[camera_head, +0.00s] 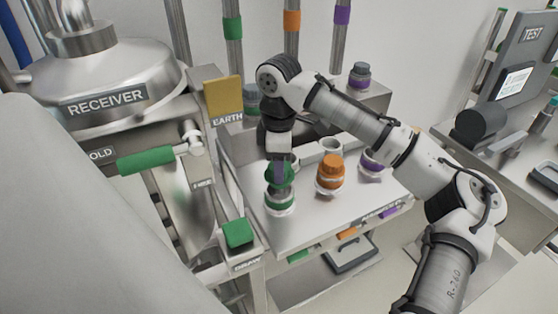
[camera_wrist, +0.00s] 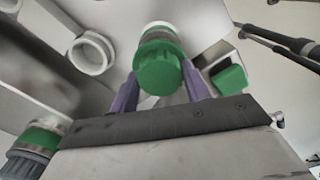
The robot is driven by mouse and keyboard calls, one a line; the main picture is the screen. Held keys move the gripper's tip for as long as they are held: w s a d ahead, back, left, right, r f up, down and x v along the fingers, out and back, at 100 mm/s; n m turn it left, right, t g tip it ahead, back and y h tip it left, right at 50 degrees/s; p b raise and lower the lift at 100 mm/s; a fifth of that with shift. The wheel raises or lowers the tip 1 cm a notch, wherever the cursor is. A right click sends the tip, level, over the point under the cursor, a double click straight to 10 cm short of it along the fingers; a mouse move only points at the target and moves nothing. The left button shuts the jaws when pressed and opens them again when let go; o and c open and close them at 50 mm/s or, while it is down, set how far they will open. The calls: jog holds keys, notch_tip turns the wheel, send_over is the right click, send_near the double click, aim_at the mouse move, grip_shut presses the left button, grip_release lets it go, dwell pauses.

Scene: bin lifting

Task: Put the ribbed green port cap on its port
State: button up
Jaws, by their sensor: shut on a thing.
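The green port cap (camera_head: 280,177) is between the purple fingers of my gripper (camera_head: 281,166), which is shut on it. In the wrist view the cap (camera_wrist: 158,68) shows round and green between the fingers of my gripper (camera_wrist: 161,90). The green-banded port (camera_head: 280,202) stands upright on the steel bench directly below the cap. Its pale end (camera_wrist: 158,27) shows beyond the cap in the wrist view. The cap appears lined up with the port and very close to it. I cannot tell whether it is seated or a small gap remains.
An orange-capped port (camera_head: 330,176) stands close right of the green one, with a purple-banded port (camera_head: 371,163) farther right. A green block (camera_head: 238,233) marked DRAW is at the front left. The receiver vessel (camera_head: 105,75) is left.

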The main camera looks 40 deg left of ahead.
jog(key=shift+f+b, duration=0.4)
jog(key=shift+f, duration=0.7)
jog(key=shift+f, duration=1.05)
dwell(0.8)
jog(key=o, duration=1.2)
jog(key=shift+o, duration=0.2)
notch_tip(320, 180, up, 14)
jog(key=shift+f+b, duration=0.1)
jog(key=shift+b, duration=0.2)
